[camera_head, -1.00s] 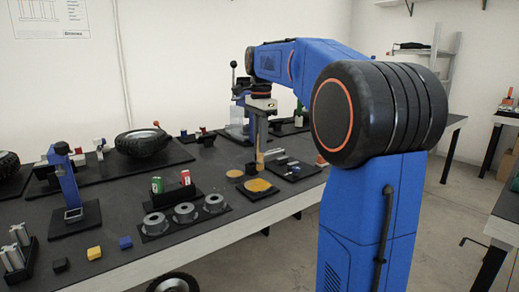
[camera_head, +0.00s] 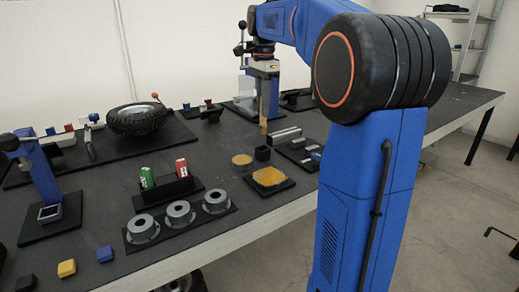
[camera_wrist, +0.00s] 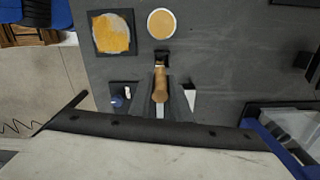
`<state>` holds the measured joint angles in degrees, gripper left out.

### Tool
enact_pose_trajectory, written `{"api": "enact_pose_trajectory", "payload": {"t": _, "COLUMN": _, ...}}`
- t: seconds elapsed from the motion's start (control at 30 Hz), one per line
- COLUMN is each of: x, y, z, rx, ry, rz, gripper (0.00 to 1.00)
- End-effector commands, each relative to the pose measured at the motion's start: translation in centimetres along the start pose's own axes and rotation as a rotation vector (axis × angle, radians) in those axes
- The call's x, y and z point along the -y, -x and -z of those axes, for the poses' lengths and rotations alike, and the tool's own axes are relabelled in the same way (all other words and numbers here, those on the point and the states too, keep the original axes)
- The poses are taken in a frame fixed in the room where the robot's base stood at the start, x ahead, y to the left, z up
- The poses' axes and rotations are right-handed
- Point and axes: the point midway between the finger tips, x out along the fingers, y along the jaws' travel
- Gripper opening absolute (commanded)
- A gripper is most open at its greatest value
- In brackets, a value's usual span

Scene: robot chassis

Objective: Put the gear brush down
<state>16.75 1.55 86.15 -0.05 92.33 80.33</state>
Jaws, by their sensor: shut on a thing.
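The gear brush (camera_head: 264,122) has a light wooden handle and hangs upright below my gripper (camera_head: 264,92). My gripper is shut on it. In the wrist view the brush (camera_wrist: 160,86) points away between the fingers (camera_wrist: 161,107), its far end close to a small square black holder (camera_wrist: 162,57). In the head view the holder (camera_head: 263,154) stands on the table below and slightly nearer than the brush's lower end. A gap shows between them there. The bristles are hard to make out.
A round orange disc (camera_head: 242,160) and a square tray of orange paste (camera_head: 256,187) lie left of and in front of the holder. A black tray with metal parts (camera_head: 294,148) is to its right. Grey ring parts (camera_head: 180,213) stand at the front left.

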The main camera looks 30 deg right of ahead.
Motion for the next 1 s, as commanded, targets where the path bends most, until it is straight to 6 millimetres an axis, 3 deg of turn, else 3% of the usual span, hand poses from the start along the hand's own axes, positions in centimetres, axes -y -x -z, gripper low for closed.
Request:
{"api": "enact_pose_trajectory", "payload": {"t": 0.33, "x": -0.1, "y": -4.8, "z": 0.0, "rx": 0.000, "ry": -0.002, "rz": -0.002, "gripper": 0.00}}
{"api": "enact_pose_trajectory", "payload": {"t": 0.57, "x": 0.0, "y": -6.2, "z": 0.0, "rx": 0.000, "ry": -0.002, "rz": -0.001, "gripper": 0.00}}
{"api": "enact_pose_trajectory", "payload": {"t": 0.83, "x": 0.0, "y": -9.5, "z": 0.0, "rx": 0.000, "ry": -0.002, "rz": -0.002, "gripper": 0.00}}
{"api": "enact_pose_trajectory", "payload": {"t": 1.0, "x": 0.0, "y": -9.9, "z": 0.0, "rx": 0.000, "ry": -0.002, "rz": 0.001, "gripper": 0.00}}
